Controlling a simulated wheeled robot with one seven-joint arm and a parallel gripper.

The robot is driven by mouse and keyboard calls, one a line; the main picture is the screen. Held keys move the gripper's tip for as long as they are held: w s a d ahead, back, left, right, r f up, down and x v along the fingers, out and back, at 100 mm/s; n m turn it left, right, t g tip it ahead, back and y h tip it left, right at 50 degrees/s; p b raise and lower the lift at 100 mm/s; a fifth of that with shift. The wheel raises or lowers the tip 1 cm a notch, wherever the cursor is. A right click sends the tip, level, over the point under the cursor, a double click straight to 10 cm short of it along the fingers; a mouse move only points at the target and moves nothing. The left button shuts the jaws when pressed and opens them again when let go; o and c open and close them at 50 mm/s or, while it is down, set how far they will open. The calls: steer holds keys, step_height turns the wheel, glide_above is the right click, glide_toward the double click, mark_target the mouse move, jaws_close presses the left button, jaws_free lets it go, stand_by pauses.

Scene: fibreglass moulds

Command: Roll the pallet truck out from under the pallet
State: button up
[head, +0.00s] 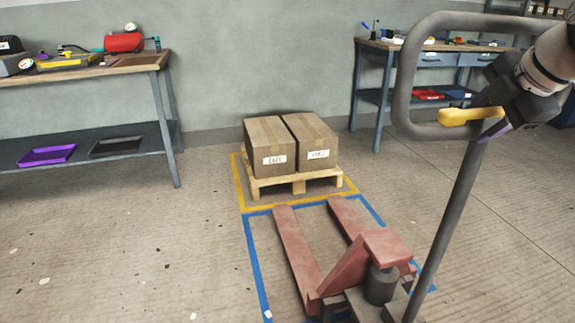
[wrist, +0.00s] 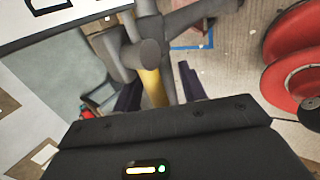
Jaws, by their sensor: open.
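The red pallet truck (head: 354,262) stands on the floor with both forks bare, inside a blue taped outline. Its fork tips lie just in front of the wooden pallet (head: 299,187), apart from it. The pallet carries two cardboard boxes (head: 270,146) and sits inside a yellow taped outline. The truck's grey loop handle (head: 398,92) rises at the right, with a yellow lever (head: 466,116) on it. My gripper (head: 485,119) is open at this lever. In the wrist view the yellow lever (wrist: 152,85) shows between the open fingers (wrist: 160,88).
A workbench (head: 90,68) with tools stands at the left against the wall. Another bench (head: 420,48) with drawers stands at the back right. The floor (head: 130,255) left of the truck is clear. A red round object (wrist: 292,65) shows at the right of the wrist view.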

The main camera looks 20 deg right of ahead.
steer(key=v, duration=1.2)
